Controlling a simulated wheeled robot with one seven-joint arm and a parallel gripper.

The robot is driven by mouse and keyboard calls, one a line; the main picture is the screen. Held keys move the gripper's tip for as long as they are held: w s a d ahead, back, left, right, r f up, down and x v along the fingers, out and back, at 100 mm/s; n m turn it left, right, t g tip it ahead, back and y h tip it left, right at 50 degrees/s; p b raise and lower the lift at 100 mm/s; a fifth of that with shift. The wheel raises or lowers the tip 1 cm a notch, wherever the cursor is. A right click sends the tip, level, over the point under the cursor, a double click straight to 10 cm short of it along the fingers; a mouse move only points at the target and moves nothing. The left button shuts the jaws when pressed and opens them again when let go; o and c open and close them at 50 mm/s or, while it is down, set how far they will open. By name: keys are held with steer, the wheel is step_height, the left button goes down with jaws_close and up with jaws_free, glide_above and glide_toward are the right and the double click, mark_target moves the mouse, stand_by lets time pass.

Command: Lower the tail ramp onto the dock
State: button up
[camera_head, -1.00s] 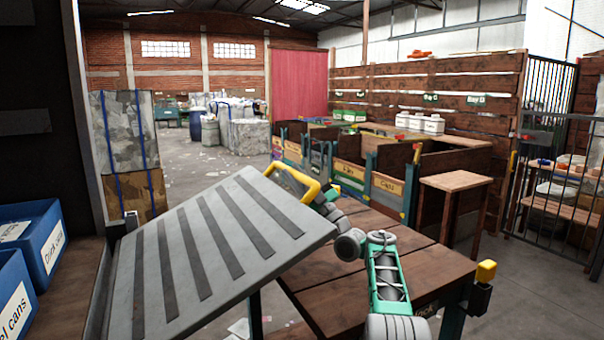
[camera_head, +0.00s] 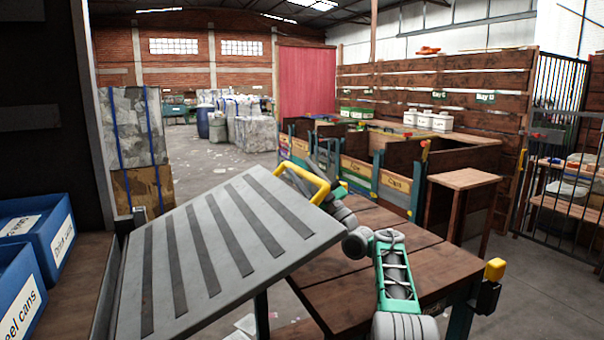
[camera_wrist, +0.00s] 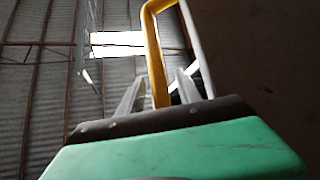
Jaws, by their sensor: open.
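The tail ramp (camera_head: 205,250) is a grey panel with dark strips, tilted up towards its far right edge. A yellow handle (camera_head: 300,172) stands on that edge. The dock (camera_head: 440,262) is the brown plank-topped platform right of and beyond the ramp; the raised edge hangs above it. My gripper (camera_wrist: 160,88) is open at the handle. In the wrist view, the yellow handle bar (camera_wrist: 153,50) stands between the two grey fingers. I cannot tell if they touch it. In the head view, the fingertips are hard to make out beside the handle.
Blue bins (camera_head: 42,238) stand on a shelf at the left. A wooden side table (camera_head: 467,180) and sorting bays (camera_head: 365,178) stand beyond the dock. Open floor lies behind the ramp.

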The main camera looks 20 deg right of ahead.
steer(key=b+v, duration=0.7)
steer(key=b, duration=0.3)
steer(key=shift+f+b, duration=0.2)
steer(key=shift+b, duration=0.15)
steer(key=shift+s+d, duration=0.1)
